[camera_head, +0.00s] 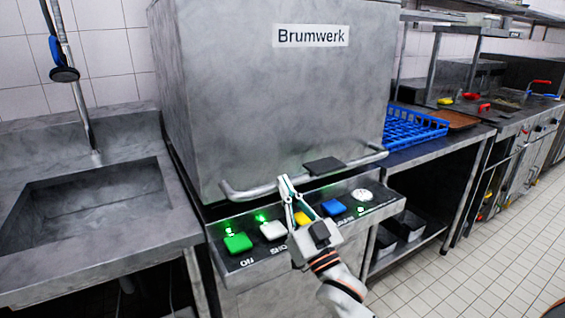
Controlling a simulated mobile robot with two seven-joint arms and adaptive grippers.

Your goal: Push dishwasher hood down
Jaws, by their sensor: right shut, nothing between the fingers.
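The dishwasher hood (265,105) is a large grey metal box with a "Brumwerk" label. Its lower edge sits low, close above the front control panel (275,262); whether a gap is left there cannot be told. A bar handle (245,191) runs along the hood's lower front, with a dark pad (324,166) near its middle right. My right gripper (286,182) is shut and empty, its fingertips pointing up at the handle and overlapping it in the picture. I cannot tell whether they touch. My left gripper is not in view.
The panel carries green (237,242), white (273,230), yellow and blue (334,207) buttons, with green lights glowing. A sink (85,205) with a hanging sprayer stands left. A blue rack (410,130) and brown tray (447,117) lie on the right counter. The tiled floor at right is clear.

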